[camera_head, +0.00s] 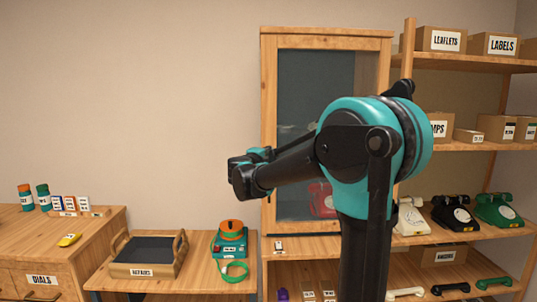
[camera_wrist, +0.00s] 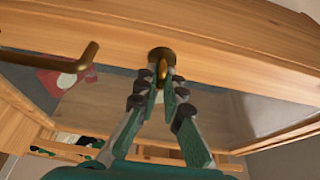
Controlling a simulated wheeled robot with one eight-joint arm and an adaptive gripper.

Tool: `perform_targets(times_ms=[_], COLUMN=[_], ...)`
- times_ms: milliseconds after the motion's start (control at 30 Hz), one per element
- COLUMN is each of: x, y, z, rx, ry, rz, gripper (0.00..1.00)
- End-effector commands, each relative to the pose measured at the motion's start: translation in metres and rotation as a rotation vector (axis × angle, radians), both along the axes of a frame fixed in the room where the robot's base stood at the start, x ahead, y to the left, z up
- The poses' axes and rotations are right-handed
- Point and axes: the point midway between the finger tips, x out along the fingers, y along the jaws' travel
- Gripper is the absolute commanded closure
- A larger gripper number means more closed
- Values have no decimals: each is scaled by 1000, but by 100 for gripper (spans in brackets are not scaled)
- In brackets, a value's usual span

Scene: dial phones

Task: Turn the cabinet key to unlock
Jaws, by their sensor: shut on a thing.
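The wooden cabinet (camera_head: 328,38) with a dark glass door stands in the middle of the head view, partly hidden by my arm. In the wrist view, a round brass lock (camera_wrist: 161,53) sits in the wooden door frame (camera_wrist: 215,50). The brass key (camera_wrist: 162,69) sticks out of it, upright in the picture. My gripper (camera_wrist: 161,84) is shut on the key, with a fingertip on each side of it. My gripper also shows in the head view (camera_head: 247,174), but the key is hidden there.
A brass door handle (camera_wrist: 70,60) juts out left of the lock. A red phone (camera_head: 320,199) stands behind the glass. Shelves with phones and boxes are at right. A tray (camera_head: 147,270) and a teal device (camera_head: 229,246) are on the low table at left.

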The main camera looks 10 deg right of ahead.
Motion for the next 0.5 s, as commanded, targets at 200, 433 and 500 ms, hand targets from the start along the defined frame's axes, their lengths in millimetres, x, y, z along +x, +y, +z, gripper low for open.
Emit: perform_targets(times_ms=[200, 433, 500], x=[0, 0, 0], y=[-1, -1, -1], z=[0, -1, -1], rx=[12, 12, 11], ry=[-1, -1, 0], rz=[-1, -1, -1], gripper=[100, 100, 86])
